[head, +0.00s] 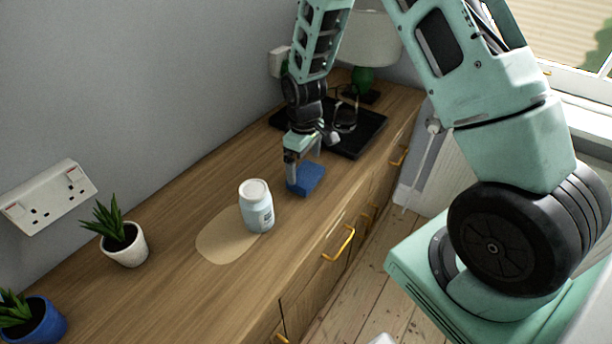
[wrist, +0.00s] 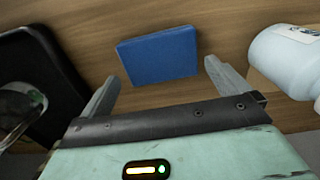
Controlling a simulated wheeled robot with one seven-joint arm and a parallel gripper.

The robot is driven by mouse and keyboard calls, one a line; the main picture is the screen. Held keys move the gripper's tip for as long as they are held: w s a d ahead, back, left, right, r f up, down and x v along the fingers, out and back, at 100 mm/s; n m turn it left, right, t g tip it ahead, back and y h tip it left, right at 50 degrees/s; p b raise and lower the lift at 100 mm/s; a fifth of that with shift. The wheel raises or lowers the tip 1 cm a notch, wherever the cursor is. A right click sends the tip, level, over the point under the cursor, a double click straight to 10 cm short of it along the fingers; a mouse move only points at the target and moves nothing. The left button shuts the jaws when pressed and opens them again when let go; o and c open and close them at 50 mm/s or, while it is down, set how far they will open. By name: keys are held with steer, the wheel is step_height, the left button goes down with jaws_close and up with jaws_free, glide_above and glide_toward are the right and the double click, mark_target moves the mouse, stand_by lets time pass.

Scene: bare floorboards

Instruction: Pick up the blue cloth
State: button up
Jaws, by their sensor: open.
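The blue cloth (head: 308,178) is a small, flat, folded-looking block on the wooden cabinet top, near its front edge. In the wrist view the cloth (wrist: 158,56) lies beyond my fingertips, roughly centred between them. My gripper (head: 298,172) is at the left side of the cloth in the head view and partly covers it. In the wrist view my gripper (wrist: 161,80) is open, with nothing between its fingers. I cannot tell how far above the cabinet top the fingertips are.
A black tray (head: 363,138) with glasses-like wire object lies behind. A green lamp (head: 363,79) stands further back. A potted plant (head: 124,245) and a blue pot (head: 43,321) stand at the left.

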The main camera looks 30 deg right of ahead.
mark_target(306, 173)
steer(key=f, duration=0.4)
steer(key=shift+s+d+p, duration=0.1)
steer(key=shift+s+p, duration=0.1)
steer(key=shift+p, duration=0.15)
steer(key=c, duration=0.6)
step_height(306, 173, up, 10)
steer(key=b, duration=0.1)
